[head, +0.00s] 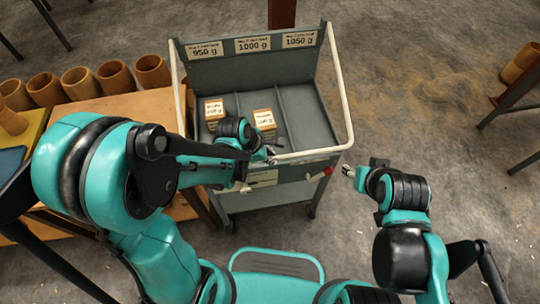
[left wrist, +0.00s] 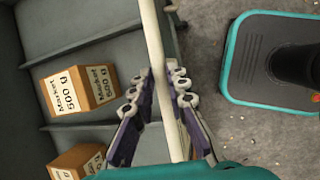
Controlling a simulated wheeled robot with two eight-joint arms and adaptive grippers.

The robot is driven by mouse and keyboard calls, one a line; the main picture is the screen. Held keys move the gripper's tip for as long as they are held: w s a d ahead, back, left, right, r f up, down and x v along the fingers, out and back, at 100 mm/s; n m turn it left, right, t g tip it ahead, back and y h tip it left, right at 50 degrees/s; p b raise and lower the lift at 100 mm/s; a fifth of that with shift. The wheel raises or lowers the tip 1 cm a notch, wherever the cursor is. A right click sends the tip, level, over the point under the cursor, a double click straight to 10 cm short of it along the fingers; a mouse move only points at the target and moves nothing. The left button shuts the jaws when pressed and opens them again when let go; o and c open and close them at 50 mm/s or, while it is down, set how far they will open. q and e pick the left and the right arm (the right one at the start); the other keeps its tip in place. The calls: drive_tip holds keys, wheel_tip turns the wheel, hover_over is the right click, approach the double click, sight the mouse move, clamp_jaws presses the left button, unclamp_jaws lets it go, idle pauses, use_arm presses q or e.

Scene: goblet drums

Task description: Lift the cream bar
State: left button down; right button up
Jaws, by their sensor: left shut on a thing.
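The cream bar (head: 318,152) is a rail that runs round the top of a grey cart (head: 262,72), along its sides and near edge. In the left wrist view the bar (left wrist: 155,45) passes between the two fingers of my left gripper (left wrist: 160,90). The fingers are closed round it, one on each side. In the head view my left gripper (head: 268,156) is at the cart's near edge, partly hidden by its own wrist. My right gripper (head: 349,171) is apart from the bar, to the right of the cart's near corner; its opening is too small to judge.
Two boxes, one nearer the left (head: 214,110) and one in the middle (head: 264,122), lie in the cart's compartments. The compartments carry labels of 950 g, 1000 g and 1050 g.

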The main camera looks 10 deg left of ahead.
use_arm(q)
drive_tip(key=s+r+g+p, duration=0.1)
drive_tip(key=r+g+p, duration=0.1)
drive_tip(key=r+p, duration=0.8)
drive_tip(key=s+d+r+g+h+p, duration=0.1)
drive_tip(key=s+r+p, duration=0.1)
drive_tip(key=r+p, duration=0.7)
wheel_tip(320, 180, up, 8)
drive_tip(key=shift+r+n+g+p, duration=0.2)
drive_tip(key=shift+n+g+p, duration=0.15)
drive_tip(key=shift+n+g, duration=0.05)
drive_tip(key=c, duration=1.5)
unclamp_jaws()
drive_tip(key=v, duration=1.2)
drive_tip(key=shift+w+a+f, duration=0.15)
drive_tip(key=shift+w+a, duration=0.1)
